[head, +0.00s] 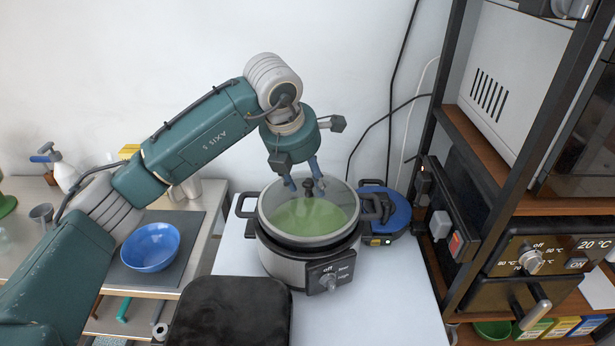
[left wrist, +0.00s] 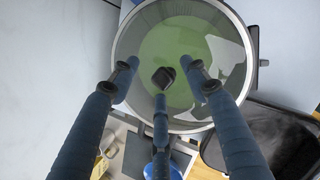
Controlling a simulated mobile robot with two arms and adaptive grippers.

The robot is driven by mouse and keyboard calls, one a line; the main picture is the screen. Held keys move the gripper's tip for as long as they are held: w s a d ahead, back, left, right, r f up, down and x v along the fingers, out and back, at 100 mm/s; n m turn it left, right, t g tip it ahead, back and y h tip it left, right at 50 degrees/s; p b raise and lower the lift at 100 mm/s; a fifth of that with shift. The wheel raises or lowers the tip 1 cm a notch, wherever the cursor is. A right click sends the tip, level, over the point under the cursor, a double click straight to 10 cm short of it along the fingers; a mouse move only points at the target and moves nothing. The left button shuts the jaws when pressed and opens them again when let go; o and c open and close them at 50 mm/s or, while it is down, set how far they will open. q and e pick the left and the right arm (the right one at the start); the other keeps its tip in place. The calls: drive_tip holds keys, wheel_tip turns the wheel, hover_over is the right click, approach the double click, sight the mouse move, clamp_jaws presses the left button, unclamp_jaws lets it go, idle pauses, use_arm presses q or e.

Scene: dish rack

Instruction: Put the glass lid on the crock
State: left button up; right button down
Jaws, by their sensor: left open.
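The crock (head: 285,262) is a silver pot with black side handles and a front dial, standing on the white table. The round glass lid (head: 275,222) lies over its mouth, and green contents show through the glass. The lid's black knob (head: 308,188) points up. My left gripper (head: 306,178) is open, its blue fingers spread around the knob from above. In the left wrist view the knob (left wrist: 163,77) sits between the three fingers (left wrist: 160,80), with gaps on its sides. The lid (left wrist: 126,40) also shows there. My right gripper is not in view.
A blue appliance (head: 392,213) stands close behind the crock on the right. A black flat item (head: 230,315) lies in front on the left. A blue bowl (head: 150,247) sits on a grey mat to the left. A shelf rack (head: 468,200) rises on the right.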

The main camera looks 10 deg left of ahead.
use_arm(q)
drive_tip(key=v, duration=1.2)
drive_tip(key=shift+r, duration=0.1)
